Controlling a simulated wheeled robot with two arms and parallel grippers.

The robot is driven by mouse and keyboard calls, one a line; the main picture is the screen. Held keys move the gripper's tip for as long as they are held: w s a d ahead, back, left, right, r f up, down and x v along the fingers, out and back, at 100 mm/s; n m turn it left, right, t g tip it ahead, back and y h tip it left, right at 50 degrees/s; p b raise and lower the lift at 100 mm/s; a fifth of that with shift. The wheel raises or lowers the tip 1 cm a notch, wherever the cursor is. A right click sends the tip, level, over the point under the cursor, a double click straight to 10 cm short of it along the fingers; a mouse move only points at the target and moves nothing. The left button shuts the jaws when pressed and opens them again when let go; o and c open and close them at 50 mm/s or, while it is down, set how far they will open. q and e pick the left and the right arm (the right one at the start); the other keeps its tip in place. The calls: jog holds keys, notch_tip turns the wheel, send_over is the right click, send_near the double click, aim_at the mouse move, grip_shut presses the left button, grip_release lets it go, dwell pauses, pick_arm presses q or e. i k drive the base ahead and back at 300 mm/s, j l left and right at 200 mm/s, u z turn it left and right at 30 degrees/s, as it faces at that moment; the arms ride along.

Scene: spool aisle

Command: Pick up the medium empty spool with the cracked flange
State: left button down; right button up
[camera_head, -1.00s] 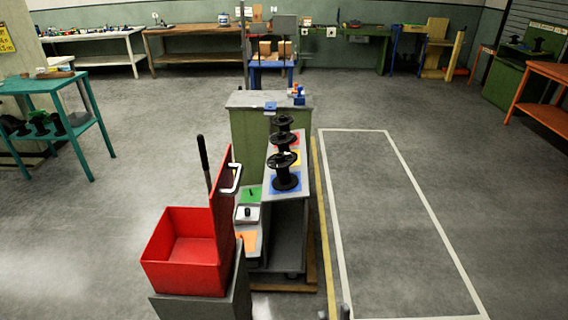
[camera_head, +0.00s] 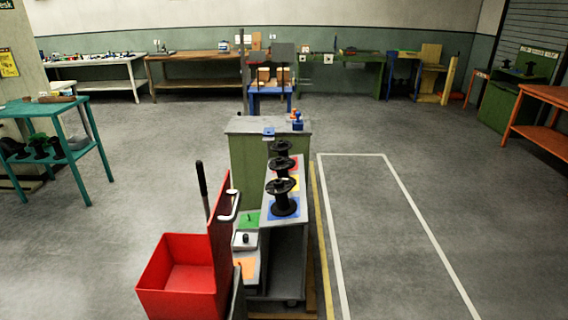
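Several black spools are in view. Three stand upright in a row on the narrow grey stand ahead: a front spool (camera_head: 284,198) on a blue square, a middle spool (camera_head: 281,173) at the yellow square, and a back spool (camera_head: 280,149) at the red square. They overlap, so the rear ones are partly hidden. More black spools (camera_head: 40,147) sit on the lower shelf of the teal table at the left. I cannot make out a cracked flange on any of them, nor which is medium. Neither of my grippers shows.
An open red bin (camera_head: 180,277) stands at the lower left, beside the grey stand (camera_head: 285,250). A green cabinet (camera_head: 262,155) is behind the stand. White-lined floor (camera_head: 375,225) to the right is clear. The teal table (camera_head: 45,108) and an orange table (camera_head: 545,94) flank the room.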

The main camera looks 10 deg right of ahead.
aim_at(283, 206)
jog(key=i+l+z, duration=0.25)
jog(key=i, duration=0.2)
jog(key=i+l+z, duration=0.15)
jog(key=i+z, duration=0.15)
jog(key=i, duration=0.15)
jog(key=i+z, duration=0.25)
jog(key=i, duration=0.2)
jog(key=i+l+u, duration=0.2)
jog(key=i, duration=0.15)
jog(key=i+u, duration=0.15)
jog(key=i, duration=0.15)
